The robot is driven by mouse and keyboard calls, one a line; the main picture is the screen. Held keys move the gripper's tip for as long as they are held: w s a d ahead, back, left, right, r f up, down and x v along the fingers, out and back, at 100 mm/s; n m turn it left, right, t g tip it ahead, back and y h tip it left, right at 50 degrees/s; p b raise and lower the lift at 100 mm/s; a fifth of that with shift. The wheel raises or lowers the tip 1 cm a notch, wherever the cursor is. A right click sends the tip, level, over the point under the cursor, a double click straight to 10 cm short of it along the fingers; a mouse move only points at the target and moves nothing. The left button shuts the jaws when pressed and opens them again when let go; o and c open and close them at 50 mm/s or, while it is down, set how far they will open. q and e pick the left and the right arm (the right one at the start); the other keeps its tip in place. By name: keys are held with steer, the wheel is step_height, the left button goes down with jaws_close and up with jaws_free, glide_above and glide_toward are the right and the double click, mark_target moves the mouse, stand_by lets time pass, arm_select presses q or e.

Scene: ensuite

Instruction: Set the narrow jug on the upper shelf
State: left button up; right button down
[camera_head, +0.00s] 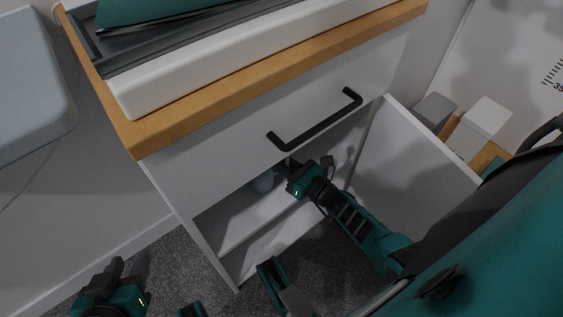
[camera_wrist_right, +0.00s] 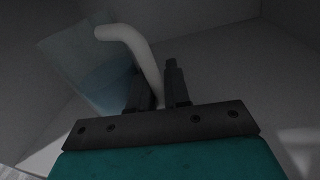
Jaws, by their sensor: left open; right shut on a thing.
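The narrow jug is a translucent bluish vessel with a pale curved handle. In the right wrist view the jug (camera_wrist_right: 95,68) fills the upper left, its handle running down between the fingers. In the head view a small part of the jug (camera_head: 262,182) shows inside the open cabinet, below the drawer. My right gripper (camera_head: 287,168) reaches into the cabinet, shut on the handle; its fingers also show in the wrist view (camera_wrist_right: 160,88). The upper shelf (camera_head: 237,222) lies under the jug; I cannot tell whether they touch. My left gripper (camera_head: 98,283) is open and empty, outside the cabinet at lower left.
The drawer's black bar handle (camera_head: 315,122) is just above my right gripper. The open cabinet door (camera_head: 412,160) stands to its right. A wooden counter edge (camera_head: 270,68) overhangs the cabinet. Pale boxes (camera_head: 482,122) stand beyond the door. Grey carpet (camera_head: 215,275) lies in front.

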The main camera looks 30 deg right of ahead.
steer(key=shift+f, duration=0.1)
steer(key=c, duration=1.1)
jaws_free()
